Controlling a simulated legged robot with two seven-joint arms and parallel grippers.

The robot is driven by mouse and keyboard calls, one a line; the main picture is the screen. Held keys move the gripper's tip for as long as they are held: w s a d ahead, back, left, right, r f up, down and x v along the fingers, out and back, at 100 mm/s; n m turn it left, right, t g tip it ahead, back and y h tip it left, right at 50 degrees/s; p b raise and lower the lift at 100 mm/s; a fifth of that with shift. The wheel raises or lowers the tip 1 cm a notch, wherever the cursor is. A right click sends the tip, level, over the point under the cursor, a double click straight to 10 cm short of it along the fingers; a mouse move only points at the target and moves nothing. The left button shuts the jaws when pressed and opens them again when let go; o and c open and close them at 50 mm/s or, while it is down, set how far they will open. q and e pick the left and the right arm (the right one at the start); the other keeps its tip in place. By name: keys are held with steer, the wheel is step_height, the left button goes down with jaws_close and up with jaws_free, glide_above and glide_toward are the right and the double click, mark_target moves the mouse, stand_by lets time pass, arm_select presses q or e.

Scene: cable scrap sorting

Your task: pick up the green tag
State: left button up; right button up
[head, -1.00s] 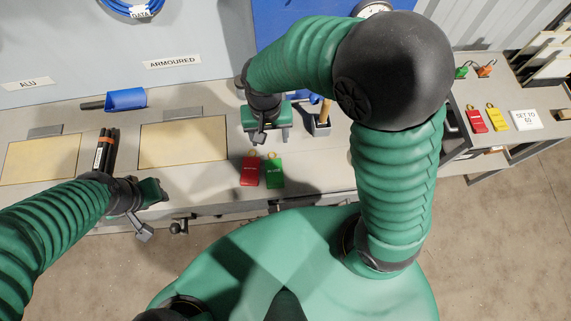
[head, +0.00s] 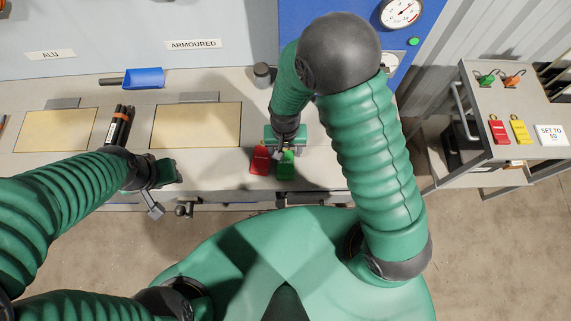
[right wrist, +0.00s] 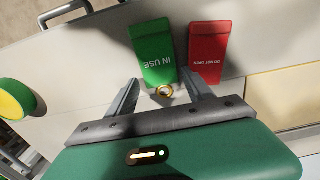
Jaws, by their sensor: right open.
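The green tag (head: 285,168) lies on the bench beside a red tag (head: 259,161). In the right wrist view the green tag (right wrist: 154,54) reads "IN USE" and has a brass eyelet at its near end. My right gripper (right wrist: 161,84) is open, with its fingers on either side of the eyelet end; I cannot tell whether they touch it. In the head view my right gripper (head: 285,146) is over the tag's far end and partly hides it. The red tag (right wrist: 208,49) lies just right of the fingers. My left gripper (head: 168,174) hangs near the bench's front edge, its jaws unclear.
Tan pads (head: 196,126) and dark cable pieces (head: 118,128) lie on the bench to the left. A blue scoop (head: 145,78) lies at the back. A side trolley (head: 490,80) at right holds another red tag (head: 498,130) and a yellow tag (head: 519,131).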

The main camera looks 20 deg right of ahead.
steer(key=shift+w+f, duration=0.1)
steer(key=shift+f, duration=0.4)
steer(key=c, duration=1.2)
steer(key=shift+r, duration=0.1)
